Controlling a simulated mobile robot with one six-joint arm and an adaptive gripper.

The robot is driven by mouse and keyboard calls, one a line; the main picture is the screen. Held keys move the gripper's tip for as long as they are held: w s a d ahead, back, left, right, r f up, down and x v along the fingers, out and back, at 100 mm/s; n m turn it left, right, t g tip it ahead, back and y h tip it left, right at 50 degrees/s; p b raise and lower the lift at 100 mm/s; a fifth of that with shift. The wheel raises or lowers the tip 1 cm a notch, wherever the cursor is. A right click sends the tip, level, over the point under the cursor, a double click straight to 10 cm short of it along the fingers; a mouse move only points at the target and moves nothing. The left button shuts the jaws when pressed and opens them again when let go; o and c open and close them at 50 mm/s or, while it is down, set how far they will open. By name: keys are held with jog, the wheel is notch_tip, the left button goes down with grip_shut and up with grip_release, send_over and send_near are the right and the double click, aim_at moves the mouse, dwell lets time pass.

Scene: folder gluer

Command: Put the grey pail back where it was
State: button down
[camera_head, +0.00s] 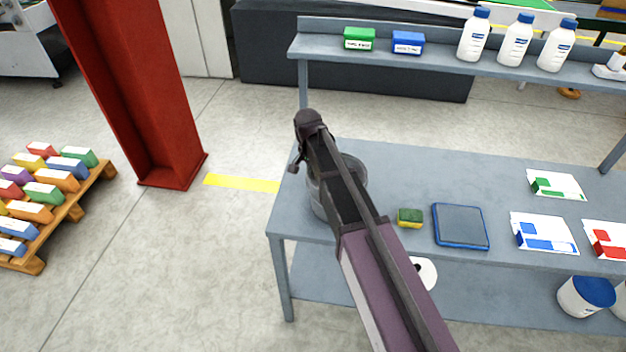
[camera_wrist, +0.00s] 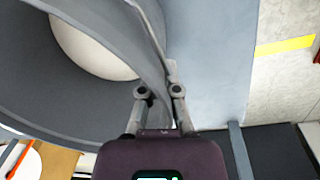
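The grey pail (camera_head: 319,196) is at the left end of the blue-grey workbench, partly hidden behind my arm. In the wrist view the pail (camera_wrist: 85,105) fills the upper left, with its wall curving past my fingers and a pale round area inside. My gripper (camera_wrist: 161,88) is at the pail's rim, with one finger on each side of the wall. The fingers are close together and look shut on the wall. My arm hides the fingertips in the head view. Whether the pail's base touches the bench top is hard to tell.
On the bench (camera_head: 400,165) lie a green-yellow sponge (camera_head: 410,217), a blue-edged tray (camera_head: 460,226) and several printed cards. The raised shelf (camera_head: 430,65) holds two small boxes and white bottles. A red column (camera_head: 135,90) and a loaded pallet (camera_head: 75,205) stand left; floor between is clear.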

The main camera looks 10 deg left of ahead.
jog(key=shift+f, duration=0.5)
jog(key=shift+f+b, duration=0.1)
jog(key=shift+b, duration=0.25)
jog(key=c, duration=0.8)
grip_release()
notch_tip(320, 180, up, 12)
jog(key=a+p, duration=0.1)
jog(key=p, duration=1.1)
jog(key=shift+w, duration=0.15)
